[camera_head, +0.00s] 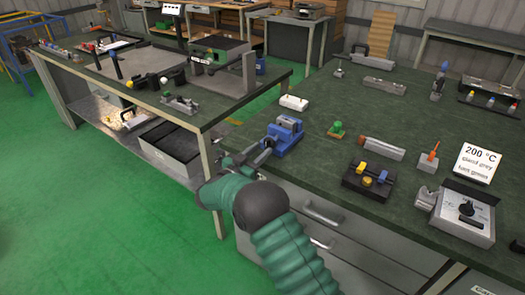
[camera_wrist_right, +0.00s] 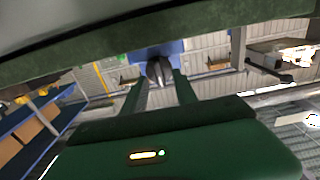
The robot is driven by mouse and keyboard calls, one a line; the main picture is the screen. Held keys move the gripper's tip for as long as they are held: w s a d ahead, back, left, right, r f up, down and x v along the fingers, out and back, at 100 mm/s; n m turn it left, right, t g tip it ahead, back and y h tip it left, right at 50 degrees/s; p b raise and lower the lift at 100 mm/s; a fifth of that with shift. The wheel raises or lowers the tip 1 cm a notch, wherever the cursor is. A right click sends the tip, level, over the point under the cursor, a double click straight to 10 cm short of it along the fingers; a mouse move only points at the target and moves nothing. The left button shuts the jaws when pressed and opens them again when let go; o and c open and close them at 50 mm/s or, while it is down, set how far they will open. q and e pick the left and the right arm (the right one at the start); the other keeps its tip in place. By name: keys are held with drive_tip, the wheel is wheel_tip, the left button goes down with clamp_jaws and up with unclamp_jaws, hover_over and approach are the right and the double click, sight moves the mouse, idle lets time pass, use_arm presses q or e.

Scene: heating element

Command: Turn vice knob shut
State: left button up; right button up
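The blue vice (camera_head: 285,135) is fixed at the near left edge of the right-hand workbench. My right gripper (camera_head: 257,157) is just in front of it, at the bench edge. In the right wrist view, the vice's blue body (camera_wrist_right: 172,47) is ahead, with its rounded metal knob (camera_wrist_right: 159,71) in front. The two fingers of my right gripper (camera_wrist_right: 161,84) are apart, one on each side of the knob's line. I cannot tell if they touch it. In the head view the knob is hard to make out behind the gripper. My left gripper is not in view.
A white block (camera_head: 293,103) and a small green-topped piece (camera_head: 336,130) stand near the vice. A black fixture (camera_head: 367,181) and a grey box with a dial (camera_head: 464,215) stand further right. Drawers lie below the bench edge. Another bench (camera_head: 110,80) stands left across a gap.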

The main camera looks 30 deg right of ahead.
drive_tip(key=shift+x, duration=0.95)
clamp_jaws()
